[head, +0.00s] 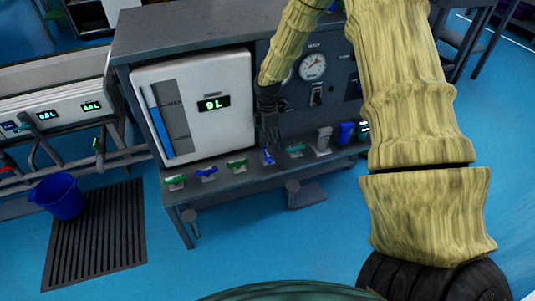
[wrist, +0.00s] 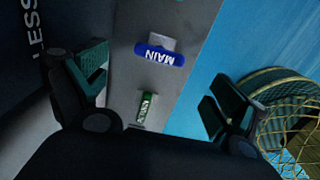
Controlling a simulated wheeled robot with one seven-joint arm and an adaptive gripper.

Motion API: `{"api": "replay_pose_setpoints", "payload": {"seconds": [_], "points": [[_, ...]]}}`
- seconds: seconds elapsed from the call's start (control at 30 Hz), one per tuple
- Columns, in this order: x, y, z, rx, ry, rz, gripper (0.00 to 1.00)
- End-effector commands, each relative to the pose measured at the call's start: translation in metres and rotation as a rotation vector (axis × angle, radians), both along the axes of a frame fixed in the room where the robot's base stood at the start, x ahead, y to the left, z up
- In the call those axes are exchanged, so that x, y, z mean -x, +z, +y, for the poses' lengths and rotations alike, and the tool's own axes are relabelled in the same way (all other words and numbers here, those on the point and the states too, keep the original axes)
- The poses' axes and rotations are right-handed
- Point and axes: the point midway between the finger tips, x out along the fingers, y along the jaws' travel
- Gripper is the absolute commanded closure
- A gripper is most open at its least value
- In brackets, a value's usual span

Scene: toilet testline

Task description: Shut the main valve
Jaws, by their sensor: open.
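The main valve has a blue handle marked MAIN (wrist: 160,56), seen in the wrist view on the grey shelf. The handle lies across the shelf. In the head view it appears to be the blue handle (head: 267,157) just below my gripper (head: 269,138). My gripper (wrist: 158,95) is open and empty, pointing down, with one finger at each side of the wrist view. The MAIN handle shows beyond the gap between the fingers, toward the top of the picture. No contact shows.
A green handle (wrist: 147,109) sits beside MAIN. Other valves line the shelf, including a blue one (head: 206,174) and a green one (head: 295,150). Behind stand a white tank (head: 205,125) reading 9 L and a gauge (head: 313,67). A blue bucket (head: 58,197) stands left.

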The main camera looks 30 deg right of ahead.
Motion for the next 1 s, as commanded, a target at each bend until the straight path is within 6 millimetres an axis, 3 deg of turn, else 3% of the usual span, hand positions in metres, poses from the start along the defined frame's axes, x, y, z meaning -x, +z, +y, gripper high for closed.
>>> {"api": "replay_pose_setpoints", "payload": {"seconds": [0.2, 0.4, 0.9, 1.0], "points": [[0.001, -0.04, 0.0, 0.0, -0.001, 0.002, 0.04], [0.0, -0.064, 0.0, 0.0, -0.001, 0.0, 0.04], [0.0, -0.075, 0.0, 0.0, -0.001, -0.002, 0.04], [0.0, -0.075, 0.0, 0.0, -0.001, -0.001, 0.2]]}}
